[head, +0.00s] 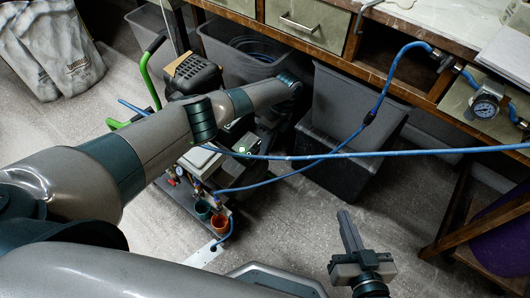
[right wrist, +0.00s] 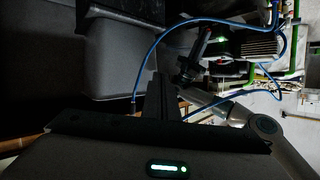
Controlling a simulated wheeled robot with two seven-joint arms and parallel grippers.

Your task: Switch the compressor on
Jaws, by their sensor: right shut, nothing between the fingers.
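The compressor (head: 193,76) stands on the floor left of centre in the head view, with a black ribbed motor, a green handle and small gauges at its front. My left arm crosses over it and hides much of its middle. I cannot make out its switch. My left gripper (head: 243,151) is beside the compressor, below the arm's wrist; its fingers are hidden or too dark to read. My right gripper (head: 346,222) is shut and empty over bare floor, well to the right of the compressor. Its dark fingers (right wrist: 160,95) also show in the right wrist view, with the compressor (right wrist: 262,45) at upper right.
A blue hose (head: 400,153) runs across the scene to the compressor. Grey bins (head: 350,105) stand under the workbench (head: 395,85). A pressure gauge (head: 485,106) is on the bench at right. The floor around my right gripper is clear.

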